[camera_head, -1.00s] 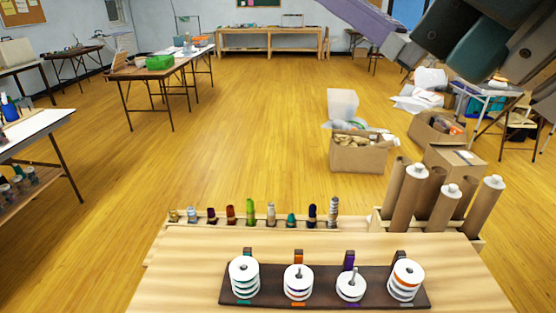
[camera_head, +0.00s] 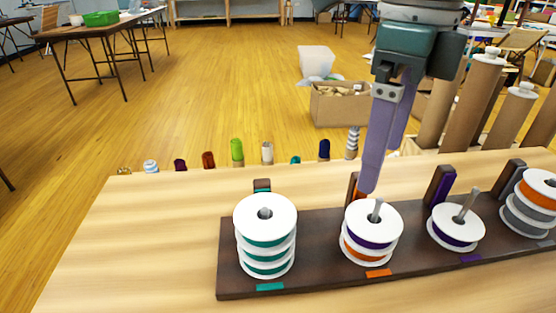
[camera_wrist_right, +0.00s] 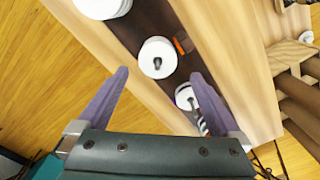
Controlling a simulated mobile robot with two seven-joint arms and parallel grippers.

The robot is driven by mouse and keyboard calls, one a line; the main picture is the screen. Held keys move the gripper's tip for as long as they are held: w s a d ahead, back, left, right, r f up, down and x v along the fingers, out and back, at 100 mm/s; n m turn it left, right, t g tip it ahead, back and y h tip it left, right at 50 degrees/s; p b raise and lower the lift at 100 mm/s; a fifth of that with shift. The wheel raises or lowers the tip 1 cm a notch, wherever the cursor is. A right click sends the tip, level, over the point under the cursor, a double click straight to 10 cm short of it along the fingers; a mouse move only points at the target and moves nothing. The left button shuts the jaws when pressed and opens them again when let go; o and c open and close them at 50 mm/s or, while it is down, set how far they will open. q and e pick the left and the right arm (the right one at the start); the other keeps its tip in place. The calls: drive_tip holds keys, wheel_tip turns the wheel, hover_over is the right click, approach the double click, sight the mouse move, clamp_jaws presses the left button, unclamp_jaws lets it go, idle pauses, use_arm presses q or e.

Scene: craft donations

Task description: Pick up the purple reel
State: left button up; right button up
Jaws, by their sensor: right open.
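A dark rack board (camera_head: 320,280) carries reels on upright pegs. One purple reel (camera_head: 371,240) lies on top of an orange reel (camera_head: 354,251) on the peg by the orange tag. Another purple reel (camera_head: 452,238) sits on the peg by the purple tag. My right gripper (camera_head: 368,188) points down just behind and above the orange-tag stack, empty. In the right wrist view my right gripper (camera_wrist_right: 163,85) has its fingers wide apart, with that stack's white top (camera_wrist_right: 157,60) between and beyond them. My left gripper is not in view.
A stack of teal reels (camera_head: 266,240) stands at the left of the rack, and grey and orange reels (camera_head: 532,205) at the right. Small thread spools (camera_head: 237,150) line the table's far edge. Cardboard tubes (camera_head: 472,95) stand at the right. Bare table (camera_head: 150,240) lies left.

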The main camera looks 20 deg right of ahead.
sight(372, 211)
drive_tip(key=f, duration=0.6)
drive_tip(key=f+b, duration=0.1)
drive_tip(key=f, duration=0.2)
drive_tip(key=shift+s+f, duration=0.3)
drive_tip(key=c, duration=1.1)
